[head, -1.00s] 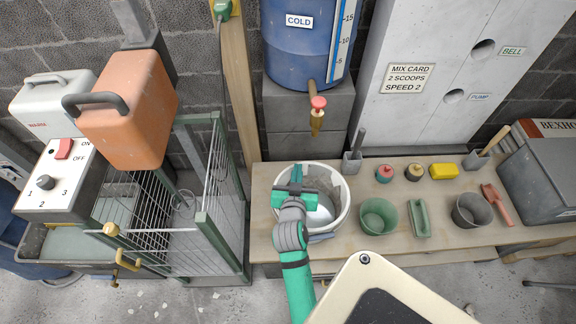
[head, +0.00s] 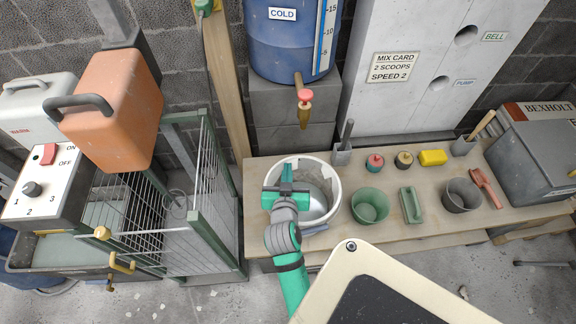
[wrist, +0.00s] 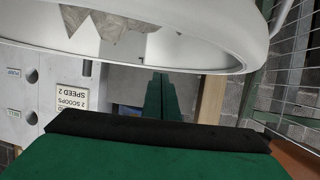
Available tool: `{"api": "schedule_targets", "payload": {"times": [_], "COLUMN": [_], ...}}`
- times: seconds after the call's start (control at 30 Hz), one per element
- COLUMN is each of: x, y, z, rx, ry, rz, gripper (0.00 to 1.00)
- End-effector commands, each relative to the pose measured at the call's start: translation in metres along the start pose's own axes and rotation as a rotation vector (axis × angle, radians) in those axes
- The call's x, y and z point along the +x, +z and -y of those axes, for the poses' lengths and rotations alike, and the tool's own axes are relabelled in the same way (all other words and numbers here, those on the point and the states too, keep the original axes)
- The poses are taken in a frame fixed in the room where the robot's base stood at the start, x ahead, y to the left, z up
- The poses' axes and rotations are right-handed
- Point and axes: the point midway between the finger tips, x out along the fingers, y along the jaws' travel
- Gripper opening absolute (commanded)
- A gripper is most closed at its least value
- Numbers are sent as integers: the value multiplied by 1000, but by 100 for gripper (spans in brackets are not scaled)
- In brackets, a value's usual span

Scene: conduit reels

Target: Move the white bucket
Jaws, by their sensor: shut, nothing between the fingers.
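In the wrist view the bucket's rim (wrist: 200,58) crosses the top of the picture. The gripper's green fingers (wrist: 160,95) are together just beyond the rim, with nothing held. I cannot tell whether they touch the bucket.
A blue COLD barrel (head: 285,45) with a tap (head: 304,105) stands behind. A green bucket (head: 370,206), a float (head: 411,205) and a grey pot (head: 461,195) sit to the right. A wire cage (head: 205,200) and mixer (head: 115,110) are at left.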

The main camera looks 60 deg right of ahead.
Motion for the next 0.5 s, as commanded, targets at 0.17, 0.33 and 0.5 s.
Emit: {"api": "schedule_targets", "payload": {"times": [0.17,0.33,0.5], "x": [-30,-56,-77], "y": [11,21,28], "z": [-1,0,0], "rx": [-2,-1,0], "ry": [0,0,0], "rz": [0,-1,-2], "gripper": [0,0,0]}}
